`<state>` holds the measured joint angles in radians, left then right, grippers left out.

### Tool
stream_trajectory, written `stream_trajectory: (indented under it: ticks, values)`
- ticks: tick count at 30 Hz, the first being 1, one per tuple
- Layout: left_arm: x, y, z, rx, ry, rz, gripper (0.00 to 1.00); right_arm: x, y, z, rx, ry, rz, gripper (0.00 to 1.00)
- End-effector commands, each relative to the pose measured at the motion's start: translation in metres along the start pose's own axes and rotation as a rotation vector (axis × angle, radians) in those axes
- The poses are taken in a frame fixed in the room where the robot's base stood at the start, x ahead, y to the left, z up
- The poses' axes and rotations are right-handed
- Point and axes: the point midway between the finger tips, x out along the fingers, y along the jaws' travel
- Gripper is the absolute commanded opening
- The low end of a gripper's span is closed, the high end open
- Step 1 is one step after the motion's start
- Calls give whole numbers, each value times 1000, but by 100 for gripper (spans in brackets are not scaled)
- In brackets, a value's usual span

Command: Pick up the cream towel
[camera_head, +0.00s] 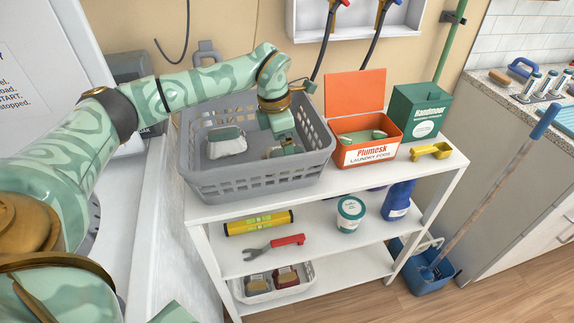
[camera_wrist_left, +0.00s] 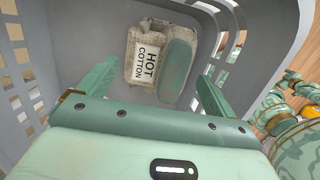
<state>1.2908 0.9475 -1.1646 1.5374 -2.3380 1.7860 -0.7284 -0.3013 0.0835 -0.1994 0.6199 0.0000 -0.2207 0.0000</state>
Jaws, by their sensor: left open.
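A cream bundle (camera_wrist_left: 140,75), which looks like the cream towel, has a white "HOT COTTON" label and a grey-green part along one side. It lies in the grey basket (camera_head: 260,182) on the shelf top. My left gripper (camera_head: 284,148) reaches down into the basket at its right half. In the left wrist view the left gripper (camera_wrist_left: 160,80) is open, with the bundle ahead, between and beyond the fingertips. In the head view the gripper partly hides it. A second white and green bundle (camera_head: 226,143) lies in the left half of the basket. My right gripper is not in view.
The basket walls surround my left gripper. The lower shelves hold a level, a wrench, a tub and a tray.

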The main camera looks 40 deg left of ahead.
Motion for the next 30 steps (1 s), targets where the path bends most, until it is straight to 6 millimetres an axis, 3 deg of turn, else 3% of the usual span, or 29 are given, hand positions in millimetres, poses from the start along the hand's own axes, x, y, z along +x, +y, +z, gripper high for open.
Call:
stream_trajectory:
  ticks: [1,4,11,21,30]
  values:
    - [15,-1,-2,0,5,-5,92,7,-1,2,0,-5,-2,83]
    - [28,-1,-1,0,4,-3,92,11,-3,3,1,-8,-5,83]
    - [27,0,-1,0,1,0,92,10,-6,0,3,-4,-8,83]
    - [28,-1,-2,0,4,-1,0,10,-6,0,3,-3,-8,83]
    - [32,-2,-4,-2,11,-5,0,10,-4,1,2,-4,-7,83]
